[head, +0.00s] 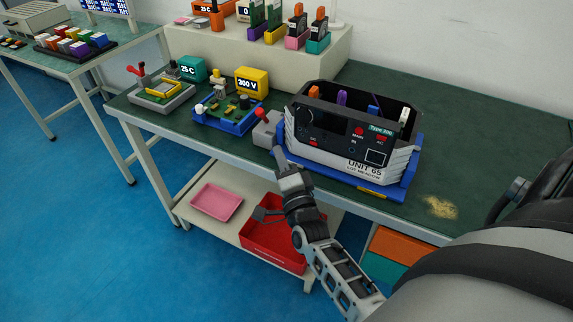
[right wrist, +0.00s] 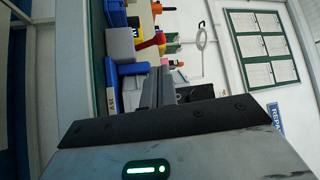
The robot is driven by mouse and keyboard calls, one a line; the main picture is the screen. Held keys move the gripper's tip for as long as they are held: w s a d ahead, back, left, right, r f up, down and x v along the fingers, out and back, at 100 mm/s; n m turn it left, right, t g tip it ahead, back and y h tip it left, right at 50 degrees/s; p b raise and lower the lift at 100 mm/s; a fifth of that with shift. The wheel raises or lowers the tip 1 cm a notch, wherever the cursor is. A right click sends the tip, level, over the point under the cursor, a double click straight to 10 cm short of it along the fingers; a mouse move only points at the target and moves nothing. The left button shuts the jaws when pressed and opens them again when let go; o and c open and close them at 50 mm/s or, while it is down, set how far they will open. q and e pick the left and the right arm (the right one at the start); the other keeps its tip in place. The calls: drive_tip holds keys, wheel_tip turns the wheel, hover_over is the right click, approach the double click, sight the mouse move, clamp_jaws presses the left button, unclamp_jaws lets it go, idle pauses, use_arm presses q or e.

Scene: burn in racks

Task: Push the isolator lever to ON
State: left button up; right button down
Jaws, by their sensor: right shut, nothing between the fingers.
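A small grey box (head: 268,131) with a red-knobbed lever (head: 262,114) stands at the bench's front edge, just left of the Unit 65 housing (head: 362,165). The lever leans up and to the left in the head view. In the right wrist view the grey box (right wrist: 122,45) and the red lever (right wrist: 151,43) lie just beyond the fingertips. My right gripper (head: 278,158) is shut and empty, just in front of the box and below the lever, seemingly apart from the lever. It also shows in the right wrist view (right wrist: 160,72). ON markings are too small to read. My left gripper is out of view.
The Unit 65 housing sits on a blue base (head: 397,190) close to the right gripper. Below are red (head: 262,252) and pink (head: 216,201) trays.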

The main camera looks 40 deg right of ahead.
drive_tip(key=shift+v, duration=1.75)
drive_tip(key=shift+f, duration=0.15)
drive_tip(key=s+a+f+n+g+y, duration=0.8)
drive_tip(key=s+a+n, duration=0.5)
drive_tip(key=n, duration=0.8)
wheel_tip(320, 180, down, 2)
drive_tip(key=shift+s+a+f+g, duration=0.2)
drive_tip(key=shift+s+g, duration=0.5)
drive_tip(key=shift+s, duration=0.35)
